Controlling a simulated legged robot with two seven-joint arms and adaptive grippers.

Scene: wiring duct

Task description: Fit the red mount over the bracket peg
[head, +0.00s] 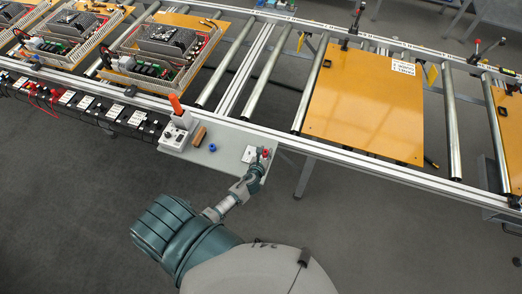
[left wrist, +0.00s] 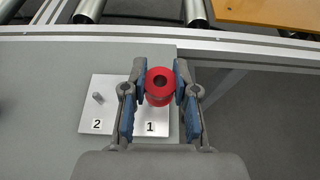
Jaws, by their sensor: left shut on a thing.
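The red mount (left wrist: 160,87) is a short red cylinder with a dark round hole. It also shows small in the head view (head: 265,153). My left gripper (left wrist: 160,90) is shut on it, with a blue-padded finger on each side. The mount is over the right part of a white plate (left wrist: 93,118) marked "2" on the left and "1" on the right. A grey peg (left wrist: 98,98) stands on the plate above the "2". Whatever lies under the mount near the "1" is hidden. I cannot tell the gap between mount and plate. My right gripper is not in view.
The plate lies on a grey shelf (head: 210,158) along the conveyor's front rail. A blue ring (head: 212,147), a brown block (head: 199,136) and a control box with a red-orange part (head: 175,137) are farther left. The shelf ends just right of the plate.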

